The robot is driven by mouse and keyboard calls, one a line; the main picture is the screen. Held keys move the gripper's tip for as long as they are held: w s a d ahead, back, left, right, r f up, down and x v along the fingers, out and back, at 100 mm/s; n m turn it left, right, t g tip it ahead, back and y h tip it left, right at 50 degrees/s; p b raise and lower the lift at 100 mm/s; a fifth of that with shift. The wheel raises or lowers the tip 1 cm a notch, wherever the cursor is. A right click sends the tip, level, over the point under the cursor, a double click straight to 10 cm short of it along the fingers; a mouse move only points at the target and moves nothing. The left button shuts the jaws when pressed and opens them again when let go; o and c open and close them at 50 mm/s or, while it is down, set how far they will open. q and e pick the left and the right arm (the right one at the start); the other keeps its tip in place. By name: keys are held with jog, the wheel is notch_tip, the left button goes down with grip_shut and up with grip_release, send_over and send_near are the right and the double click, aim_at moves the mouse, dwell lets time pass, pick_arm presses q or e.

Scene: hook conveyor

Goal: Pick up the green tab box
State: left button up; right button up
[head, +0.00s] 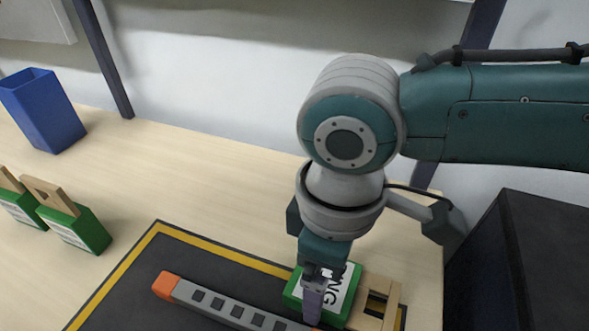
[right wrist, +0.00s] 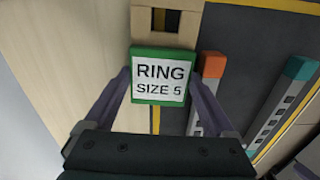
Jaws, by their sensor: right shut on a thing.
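In the right wrist view the label on the box (right wrist: 159,80) reads "RING SIZE 5", and the tab points away from me. My right gripper (head: 317,298) is shut on this box, with one finger on each side of it (right wrist: 163,83). I cannot tell whether the box touches the mat. My left gripper is out of view.
A grey bar (head: 222,306) with dark square holes and an orange end lies on the mat (head: 125,297), left of the box. Two more green tab boxes (head: 78,228) and a blue bin (head: 42,110) stand at left. A black cabinet (head: 535,260) is at right.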

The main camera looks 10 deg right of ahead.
jog(key=c, duration=0.3)
jog(key=shift+r, duration=0.6)
notch_tip(320, 180, up, 19)
jog(key=p, duration=0.3)
